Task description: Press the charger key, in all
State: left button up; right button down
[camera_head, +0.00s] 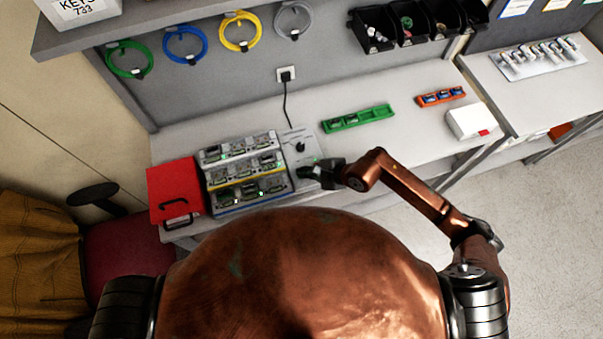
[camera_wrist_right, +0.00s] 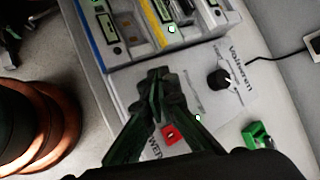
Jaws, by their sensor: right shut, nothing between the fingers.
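The charger (camera_head: 301,139) is a flat pale panel on the bench, just right of the rack of pumps. In the right wrist view the charger (camera_wrist_right: 196,98) shows a black knob (camera_wrist_right: 218,80), printed lettering, a small lit green lamp (camera_wrist_right: 198,118) and a red square key (camera_wrist_right: 170,135). My right gripper (camera_head: 308,173) is over the charger's near end. In the right wrist view its fingers (camera_wrist_right: 158,76) are shut and empty, and the red key shows beside them. I cannot tell whether the fingertips touch the panel. My left gripper is not in view.
A black cord runs from the charger to a wall socket (camera_head: 287,74). A green tray (camera_head: 358,118), an orange tray (camera_head: 441,97) and a white box (camera_head: 469,121) lie to the right.

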jog(key=shift+r, duration=0.5)
jog(key=shift+r+p, duration=1.6)
jog(key=shift+r, duration=0.95)
